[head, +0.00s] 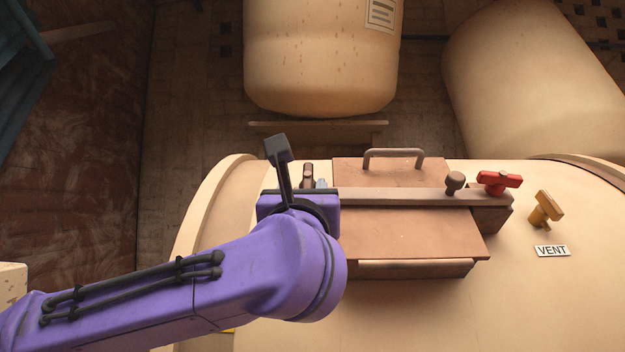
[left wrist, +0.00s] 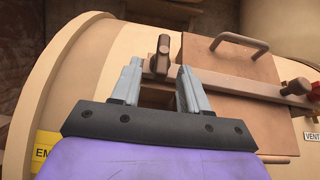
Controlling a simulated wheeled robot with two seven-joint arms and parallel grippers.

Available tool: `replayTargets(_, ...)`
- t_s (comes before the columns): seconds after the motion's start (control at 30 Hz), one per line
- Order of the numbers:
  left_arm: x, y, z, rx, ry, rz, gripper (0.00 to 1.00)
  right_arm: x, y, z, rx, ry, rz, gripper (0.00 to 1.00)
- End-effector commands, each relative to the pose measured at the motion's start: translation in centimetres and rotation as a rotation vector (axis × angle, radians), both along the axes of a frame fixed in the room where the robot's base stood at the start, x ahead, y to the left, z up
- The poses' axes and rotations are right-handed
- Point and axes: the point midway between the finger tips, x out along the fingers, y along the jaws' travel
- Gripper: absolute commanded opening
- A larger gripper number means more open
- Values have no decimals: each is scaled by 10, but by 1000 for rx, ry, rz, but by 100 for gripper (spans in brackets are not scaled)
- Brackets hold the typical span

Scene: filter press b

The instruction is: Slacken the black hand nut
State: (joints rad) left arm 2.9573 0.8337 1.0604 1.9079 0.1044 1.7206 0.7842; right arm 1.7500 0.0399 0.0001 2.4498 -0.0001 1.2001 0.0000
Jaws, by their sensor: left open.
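A dark brown-black hand nut (head: 307,174) stands upright at the left end of the clamp bar (head: 400,197) across the hatch. In the left wrist view the nut (left wrist: 163,46) shows as a narrow upright handle just beyond and between the fingertips. My left gripper (left wrist: 160,75) is open, with one grey finger on each side of the bar's left end. No contact with the nut is visible. In the head view my purple wrist hides most of the left gripper and the bar's end. My right gripper is not in view.
A hatch lid (head: 410,235) with a handle (head: 393,153) lies under the bar. To the right are a brown knob (head: 455,182), a red handle (head: 498,182) and a yellow valve handle (head: 546,208) above a VENT label (head: 552,251). Large cream tanks (head: 320,60) stand behind.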

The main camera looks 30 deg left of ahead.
Motion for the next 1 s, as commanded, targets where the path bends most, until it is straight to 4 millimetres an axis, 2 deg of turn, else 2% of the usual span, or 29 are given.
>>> replayTargets(0.03,10,5,13,1,2,1,45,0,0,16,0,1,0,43)
replayTargets(0.3,54,28,30,5,4,-2,45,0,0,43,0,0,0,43)
replayTargets(0.43,61,34,30,6,4,-1,45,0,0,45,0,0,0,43)
replayTargets(0.67,62,35,29,6,3,0,45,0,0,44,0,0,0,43)
replayTargets(0.7,62,36,29,6,3,0,38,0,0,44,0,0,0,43)
replayTargets(0.77,61,36,29,6,4,0,19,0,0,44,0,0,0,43)
replayTargets(0.8,61,36,29,6,4,1,6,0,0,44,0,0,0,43)
replayTargets(0.83,61,36,29,6,4,1,0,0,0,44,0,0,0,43)
replayTargets(1.0,62,36,28,6,3,3,0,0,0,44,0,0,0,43)
